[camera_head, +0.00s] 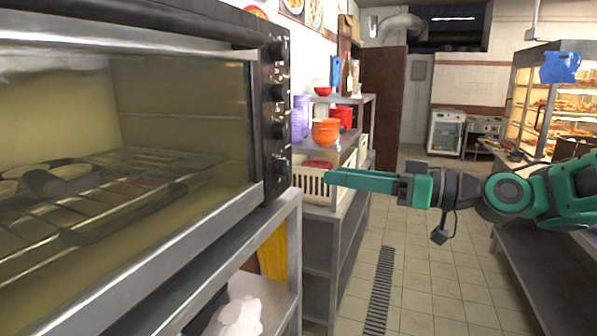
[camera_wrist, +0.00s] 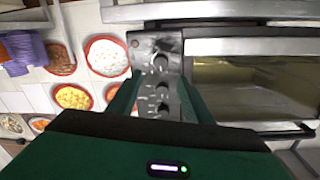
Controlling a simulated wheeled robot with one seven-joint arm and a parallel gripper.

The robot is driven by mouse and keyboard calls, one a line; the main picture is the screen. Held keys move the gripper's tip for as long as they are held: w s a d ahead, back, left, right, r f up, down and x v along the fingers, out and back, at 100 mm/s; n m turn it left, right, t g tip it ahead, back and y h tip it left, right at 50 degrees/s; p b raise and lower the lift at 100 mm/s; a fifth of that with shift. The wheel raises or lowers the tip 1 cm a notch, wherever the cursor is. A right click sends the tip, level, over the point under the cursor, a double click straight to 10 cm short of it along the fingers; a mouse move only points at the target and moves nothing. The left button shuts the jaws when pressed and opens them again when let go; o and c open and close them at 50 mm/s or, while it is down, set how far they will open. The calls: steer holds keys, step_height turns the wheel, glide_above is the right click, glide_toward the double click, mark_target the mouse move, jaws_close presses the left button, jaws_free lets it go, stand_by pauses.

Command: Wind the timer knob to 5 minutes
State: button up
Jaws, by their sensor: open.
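The oven (camera_head: 150,130) fills the left of the head view, with a column of dark knobs on its right-hand control panel (camera_head: 269,75). Its lowest visible knob is at the panel's bottom (camera_head: 277,163). I cannot tell which knob is the timer; markings are too small to read. My gripper (camera_head: 327,178) is to the right of the panel, near the lowest knob's height, apart from it. In the wrist view my gripper (camera_wrist: 158,98) is open and empty, its two fingers framing the panel, with several knobs (camera_wrist: 163,86) visible between and beyond them.
A metal shelf (camera_head: 345,150) with orange bowls (camera_head: 325,132) and a cream basket (camera_head: 312,186) stands behind my gripper. A lit food display case (camera_head: 545,100) is at the right. The tiled floor (camera_head: 420,270) between is clear.

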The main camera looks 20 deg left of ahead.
mark_target(288, 167)
steer(key=a, duration=0.3)
steer(key=w+a, duration=0.1)
steer(key=a, duration=0.6)
steer(key=shift+w+a, duration=0.2)
steer(key=shift+a, duration=0.05)
steer(key=shift+d+r, duration=0.1)
steer(key=c, duration=1.1)
